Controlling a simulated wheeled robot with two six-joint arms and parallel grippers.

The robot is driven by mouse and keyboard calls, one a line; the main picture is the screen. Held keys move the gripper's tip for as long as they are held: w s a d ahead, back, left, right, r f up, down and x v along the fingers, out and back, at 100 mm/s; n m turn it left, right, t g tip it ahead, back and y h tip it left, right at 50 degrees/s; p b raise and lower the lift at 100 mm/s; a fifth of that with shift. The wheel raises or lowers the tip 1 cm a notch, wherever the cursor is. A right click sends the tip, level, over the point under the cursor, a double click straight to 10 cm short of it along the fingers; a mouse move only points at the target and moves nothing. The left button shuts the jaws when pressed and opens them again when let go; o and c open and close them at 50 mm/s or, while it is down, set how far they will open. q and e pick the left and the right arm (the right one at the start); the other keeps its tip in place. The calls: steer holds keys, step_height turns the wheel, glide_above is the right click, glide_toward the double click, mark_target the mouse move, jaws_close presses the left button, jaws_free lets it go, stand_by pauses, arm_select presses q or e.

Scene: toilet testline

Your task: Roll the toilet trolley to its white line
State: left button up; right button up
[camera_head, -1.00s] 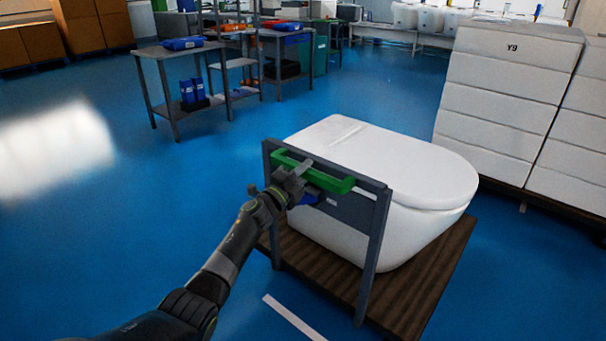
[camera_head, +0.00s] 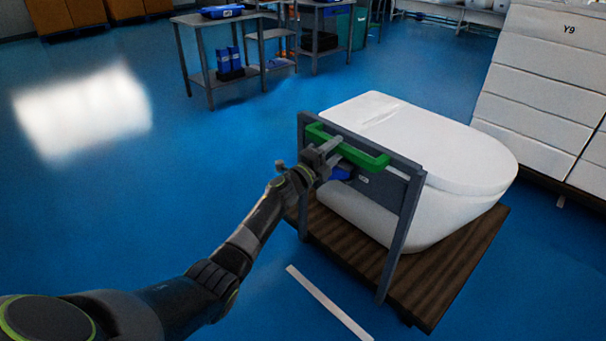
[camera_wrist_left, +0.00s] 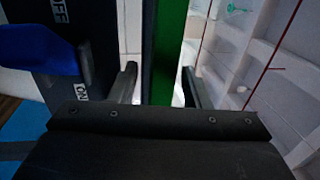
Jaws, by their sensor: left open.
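The toilet trolley is a brown wooden base (camera_head: 455,271) with a grey upright frame (camera_head: 403,226) and a green handle (camera_head: 371,158). A white toilet (camera_head: 440,150) with its lid down rides on it. My left gripper (camera_head: 331,150) is open at the handle's left part. In the left wrist view, its two fingers (camera_wrist_left: 159,88) stand either side of the green handle (camera_wrist_left: 172,45); contact is not clear. A white line (camera_head: 328,302) lies on the blue floor in front of the trolley's near side, apart from the base. My right gripper is not in view.
White stacked boxes marked Y9 (camera_head: 535,85) stand close behind the trolley on the right. A grey table with a lower shelf (camera_head: 225,76) stands at the back left. The blue floor (camera_head: 130,210) on the left is clear.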

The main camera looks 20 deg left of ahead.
arm_select(q)
steer(key=p+v, duration=0.1)
steer(key=v, duration=1.4)
steer(key=shift+s+p, duration=0.25)
steer(key=shift+p, duration=0.05)
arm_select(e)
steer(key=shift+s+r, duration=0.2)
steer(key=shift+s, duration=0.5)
arm_select(q)
steer(key=shift+a, duration=0.1)
